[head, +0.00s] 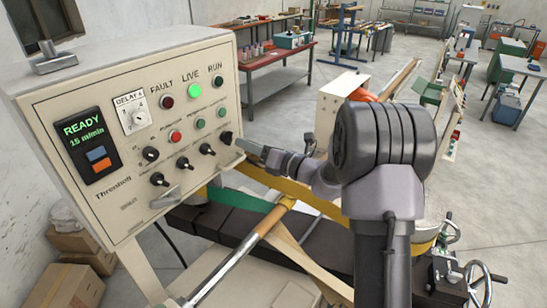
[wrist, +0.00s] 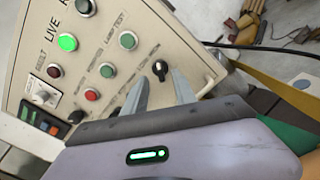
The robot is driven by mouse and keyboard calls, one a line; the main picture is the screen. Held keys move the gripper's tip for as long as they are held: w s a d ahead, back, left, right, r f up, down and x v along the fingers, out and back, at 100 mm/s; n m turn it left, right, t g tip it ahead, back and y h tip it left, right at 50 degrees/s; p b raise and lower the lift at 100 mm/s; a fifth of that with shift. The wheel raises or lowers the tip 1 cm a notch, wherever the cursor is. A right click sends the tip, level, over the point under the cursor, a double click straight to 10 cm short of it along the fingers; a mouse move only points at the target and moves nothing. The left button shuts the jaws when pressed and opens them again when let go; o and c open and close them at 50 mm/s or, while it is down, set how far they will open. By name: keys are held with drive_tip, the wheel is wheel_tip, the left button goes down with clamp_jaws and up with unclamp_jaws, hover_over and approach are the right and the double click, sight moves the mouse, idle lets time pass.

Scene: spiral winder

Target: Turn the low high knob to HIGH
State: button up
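A cream control panel (head: 62,110) stands at the left in the head view, with several black knobs in its lower part. The rightmost black knob (head: 226,138) is at the panel's right edge; it also shows in the wrist view (wrist: 160,68). Its label is too small to read, so I cannot tell whether it is the low high knob, nor its setting. My gripper (head: 246,146) is just right of this knob. In the wrist view its two grey fingers are apart and empty, with the knob beyond and between their tips. Contact is not visible.
The panel has lit green LIVE lamp (head: 194,91), red button (head: 175,136) and a READY display (head: 84,130). Cardboard boxes (head: 75,285) stand at lower left.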

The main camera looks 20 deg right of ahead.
drive_tip(key=b+v, duration=0.1)
drive_tip(key=v, duration=1.1)
drive_tip(key=s+a+f+n+g+y+b, duration=0.1)
drive_tip(key=s+a+f+n+g+b, duration=0.45)
drive_tip(key=a+n, duration=0.2)
drive_tip(key=s+a+f+n+g+b, duration=0.4)
drive_tip(key=s+a+n+b, duration=0.25)
drive_tip(key=a, duration=0.25)
drive_tip(key=s+a+f+n+g+h+b, duration=0.2)
drive_tip(key=s+a+f+n+h+b, duration=0.15)
drive_tip(key=s+f+n+b, duration=0.75)
drive_tip(key=s+d+f+n+t+h+b, duration=0.2)
drive_tip(key=s+d+f+n+h+b, duration=0.2)
drive_tip(key=s+d+f+n+h, duration=0.1)
drive_tip(key=shift+s+d+f+n, duration=0.3)
drive_tip(key=shift+s+d+n, duration=0.25)
drive_tip(key=shift+n, duration=0.55)
